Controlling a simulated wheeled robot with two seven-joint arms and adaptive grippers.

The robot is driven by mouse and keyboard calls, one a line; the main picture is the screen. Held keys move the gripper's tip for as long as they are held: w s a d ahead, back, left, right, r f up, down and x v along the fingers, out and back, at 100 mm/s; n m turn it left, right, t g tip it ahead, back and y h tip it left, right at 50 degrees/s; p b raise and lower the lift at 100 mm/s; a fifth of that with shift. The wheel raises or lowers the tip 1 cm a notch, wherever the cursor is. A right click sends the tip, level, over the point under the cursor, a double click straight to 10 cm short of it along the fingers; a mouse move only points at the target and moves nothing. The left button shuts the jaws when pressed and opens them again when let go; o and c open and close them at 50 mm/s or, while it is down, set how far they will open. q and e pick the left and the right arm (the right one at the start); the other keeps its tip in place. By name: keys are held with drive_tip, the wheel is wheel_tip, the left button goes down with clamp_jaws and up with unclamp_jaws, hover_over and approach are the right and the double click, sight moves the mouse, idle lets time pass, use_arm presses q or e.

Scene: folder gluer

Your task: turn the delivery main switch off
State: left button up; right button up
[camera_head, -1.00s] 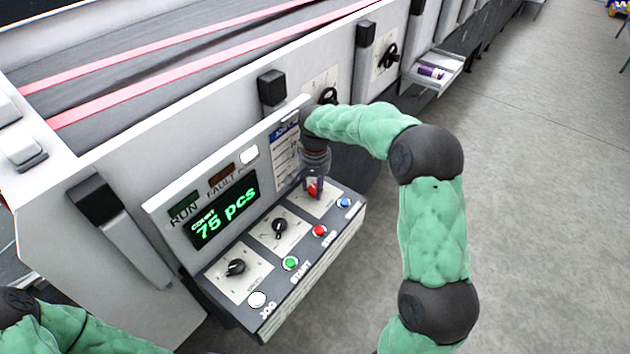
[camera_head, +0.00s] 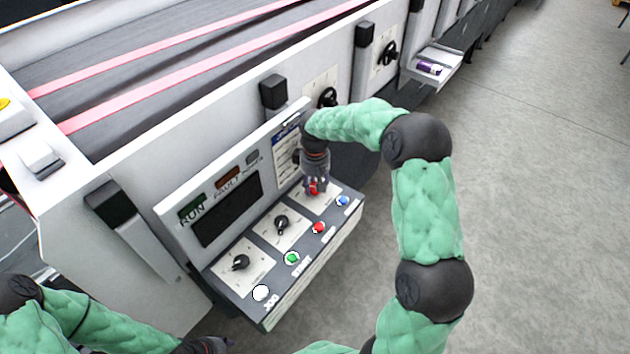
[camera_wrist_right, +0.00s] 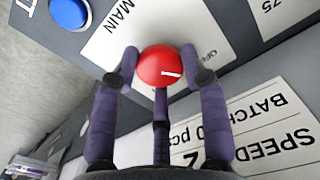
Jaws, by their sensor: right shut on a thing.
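The delivery main switch is a round red knob (camera_head: 313,188) with a white pointer line, on a plate marked MAIN at the right end of the control panel (camera_head: 270,318). In the right wrist view the red knob (camera_wrist_right: 162,66) sits between the fingers, its white line pointing toward the plate's OFF lettering, which is partly covered. My right gripper (camera_wrist_right: 161,75) is shut on the knob; it also shows in the head view (camera_head: 314,183). The count display (camera_head: 228,208) is dark. My left arm shows at the lower left; its gripper's fingers are not clearly visible.
Two black selector knobs (camera_head: 240,262) (camera_head: 282,223) sit left of the switch. White, green (camera_head: 292,258), red (camera_head: 318,227) and blue (camera_head: 342,201) buttons line the front edge. Belts (camera_head: 200,80) run behind. The floor to the right is clear.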

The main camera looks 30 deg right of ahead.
drive_tip(key=shift+n+p, duration=0.4)
drive_tip(key=shift+n, duration=0.6)
drive_tip(key=o, duration=1.1)
drive_tip(key=shift+o, duration=0.2)
wheel_tip(320, 180, up, 12)
drive_tip(key=shift+f, duration=0.1)
